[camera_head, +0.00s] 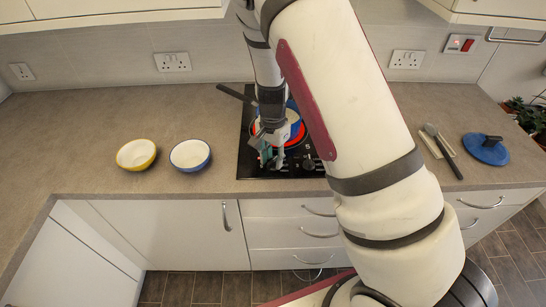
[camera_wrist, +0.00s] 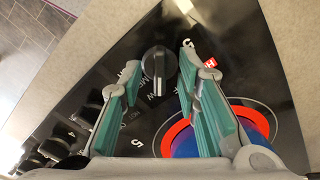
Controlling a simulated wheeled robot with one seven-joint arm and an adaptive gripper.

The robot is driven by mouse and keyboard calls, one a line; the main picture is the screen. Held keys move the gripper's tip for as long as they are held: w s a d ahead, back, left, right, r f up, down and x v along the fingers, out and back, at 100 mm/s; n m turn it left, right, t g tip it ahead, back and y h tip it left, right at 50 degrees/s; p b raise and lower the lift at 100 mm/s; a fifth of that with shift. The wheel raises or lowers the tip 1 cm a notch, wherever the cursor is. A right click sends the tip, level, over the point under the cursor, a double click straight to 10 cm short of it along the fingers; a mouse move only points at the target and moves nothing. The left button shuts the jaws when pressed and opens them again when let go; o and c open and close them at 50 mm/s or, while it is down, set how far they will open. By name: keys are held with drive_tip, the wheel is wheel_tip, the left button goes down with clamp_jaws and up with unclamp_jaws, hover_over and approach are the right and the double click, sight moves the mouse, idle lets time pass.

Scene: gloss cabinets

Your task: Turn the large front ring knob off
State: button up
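The black cooktop (camera_head: 247,163) is set in the counter, with a glowing red ring (camera_head: 301,138) under a blue pot (camera_head: 293,113). In the wrist view the glowing ring (camera_wrist: 174,134) shows behind my right finger. A black round knob (camera_wrist: 158,63) with a raised grip bar is ahead of my gripper (camera_wrist: 160,66), between the two fingertips in the picture. My gripper is open, with teal pads on both fingers. No contact with the knob is visible. In the head view my gripper (camera_head: 268,152) is over the cooktop's front left part and hides knobs there.
More black knobs (camera_wrist: 55,146) line the cooktop edge in the wrist view. A yellow bowl (camera_head: 136,155) and a blue-rimmed bowl (camera_head: 189,155) stand left of the cooktop. A blue lid (camera_head: 485,150) and a dark spatula (camera_head: 444,152) lie at right. The left counter is mostly clear.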

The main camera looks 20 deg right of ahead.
drive_tip(key=shift+c, duration=0.6)
clamp_jaws()
drive_tip(key=shift+n, duration=0.3)
drive_tip(key=n, duration=0.3)
drive_tip(key=shift+n, duration=2.1)
